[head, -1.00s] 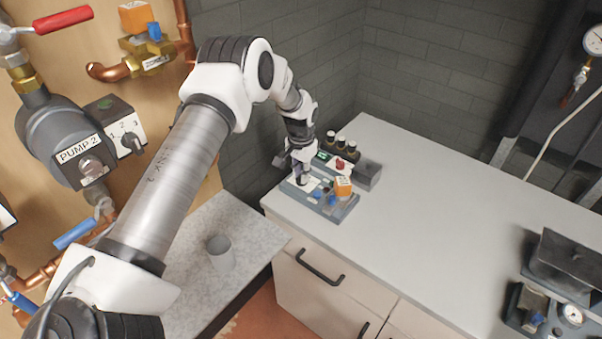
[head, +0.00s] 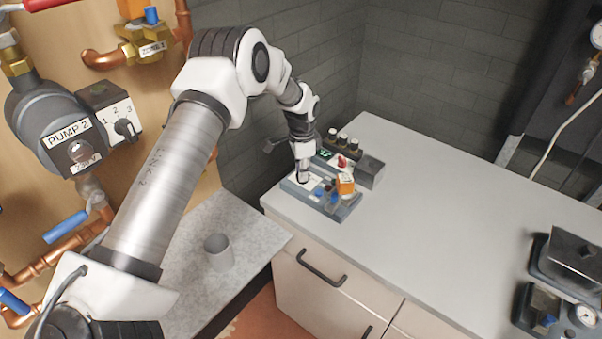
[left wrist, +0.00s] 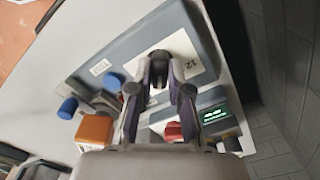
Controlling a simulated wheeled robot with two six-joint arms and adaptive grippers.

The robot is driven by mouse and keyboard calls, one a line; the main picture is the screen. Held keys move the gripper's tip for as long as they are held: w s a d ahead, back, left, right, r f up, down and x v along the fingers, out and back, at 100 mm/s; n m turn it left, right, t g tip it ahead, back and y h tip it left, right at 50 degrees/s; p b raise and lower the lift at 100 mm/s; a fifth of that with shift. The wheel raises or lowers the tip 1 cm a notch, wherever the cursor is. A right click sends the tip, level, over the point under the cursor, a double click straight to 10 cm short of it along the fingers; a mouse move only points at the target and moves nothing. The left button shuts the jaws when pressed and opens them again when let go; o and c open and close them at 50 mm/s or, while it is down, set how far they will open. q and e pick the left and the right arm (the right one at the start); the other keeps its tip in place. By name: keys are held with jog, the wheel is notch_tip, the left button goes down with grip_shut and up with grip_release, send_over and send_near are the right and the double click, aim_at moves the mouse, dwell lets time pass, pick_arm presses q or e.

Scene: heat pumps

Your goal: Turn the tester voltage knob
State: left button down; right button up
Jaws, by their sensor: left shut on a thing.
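The tester (head: 350,208) is a grey panel on the left end of the worktop, with white label plates. In the left wrist view the tester (left wrist: 100,50) has a dark voltage knob (left wrist: 158,62) on a white plate marked 12. My left gripper (head: 303,177) points down over this panel. In the left wrist view the left gripper (left wrist: 160,90) has its fingers on either side of the dark knob, shut on it. The fingers hide part of the knob, and its pointer cannot be read. My right gripper is not in view.
Beside the knob are an orange block (head: 345,183), blue caps (left wrist: 68,108), a red knob (left wrist: 173,131) and a green-lit display (left wrist: 215,115). A grey cup (head: 219,252) stands on the lower counter. The worktop's middle (head: 440,210) is clear.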

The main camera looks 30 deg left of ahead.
pick_arm(q)
jog(key=shift+f+m, duration=0.2)
jog(key=shift+m, duration=0.7)
jog(key=shift+d, duration=0.1)
jog(key=c, duration=1.2)
grip_release()
jog(key=shift+o, duration=0.5)
jog(key=shift+w+d, duration=0.1)
jog(key=shift+w, duration=0.1)
notch_tip(320, 180, up, 12)
